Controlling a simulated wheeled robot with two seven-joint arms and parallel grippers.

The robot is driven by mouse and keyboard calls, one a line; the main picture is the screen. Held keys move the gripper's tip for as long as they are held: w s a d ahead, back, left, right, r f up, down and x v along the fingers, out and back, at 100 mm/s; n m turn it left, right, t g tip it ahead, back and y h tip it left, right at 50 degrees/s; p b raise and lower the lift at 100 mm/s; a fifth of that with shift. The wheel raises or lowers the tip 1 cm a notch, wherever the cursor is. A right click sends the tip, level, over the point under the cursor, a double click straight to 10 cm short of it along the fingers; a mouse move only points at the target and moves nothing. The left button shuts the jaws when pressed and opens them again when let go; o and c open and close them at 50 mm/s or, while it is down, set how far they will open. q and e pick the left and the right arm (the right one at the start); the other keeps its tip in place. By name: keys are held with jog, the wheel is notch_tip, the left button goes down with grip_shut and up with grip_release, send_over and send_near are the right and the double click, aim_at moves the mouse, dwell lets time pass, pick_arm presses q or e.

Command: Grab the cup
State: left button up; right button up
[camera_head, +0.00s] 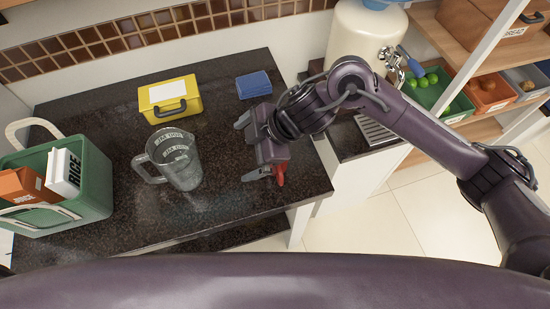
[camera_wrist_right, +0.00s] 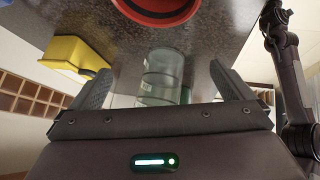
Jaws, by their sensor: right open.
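The cup is a clear measuring jug (camera_head: 182,167) with printed marks, standing upright on the dark counter, its handle toward the left. My right gripper (camera_head: 249,147) is to the right of the jug, open, with its fingers pointing left toward it and a gap between. In the right wrist view the jug (camera_wrist_right: 161,76) shows between the two spread fingers (camera_wrist_right: 160,88), beyond their tips. Nothing is held. My left gripper is in neither view.
A yellow box (camera_head: 169,93) and a blue block (camera_head: 253,84) lie behind the jug. A green crate (camera_head: 92,193) with boxes stands left. A red object (camera_head: 280,174), mostly hidden by my gripper, shows as a round rim (camera_wrist_right: 160,14). Bare counter lies in front.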

aim_at(278, 171)
jog(key=d+h, duration=0.1)
jog(key=d, duration=0.2)
jog(key=d+g+h, duration=0.1)
jog(key=d, duration=0.1)
jog(key=w+d+f+g+h, duration=0.1)
jog(key=d, duration=0.2)
jog(key=shift+d, duration=0.3)
jog(key=shift+f, duration=0.25)
jog(key=p+x, duration=0.1)
jog(key=x, duration=0.2)
jog(key=p+x, duration=0.1)
jog(key=x, duration=0.2)
jog(key=shift+s+a+f+p, duration=0.1)
jog(key=shift+s+a+p, duration=0.15)
jog(key=shift+p, duration=0.1)
jog(key=shift+a+f, duration=0.1)
jog(key=shift+f, duration=0.25)
jog(key=shift+c, duration=0.3)
jog(key=c, duration=0.7)
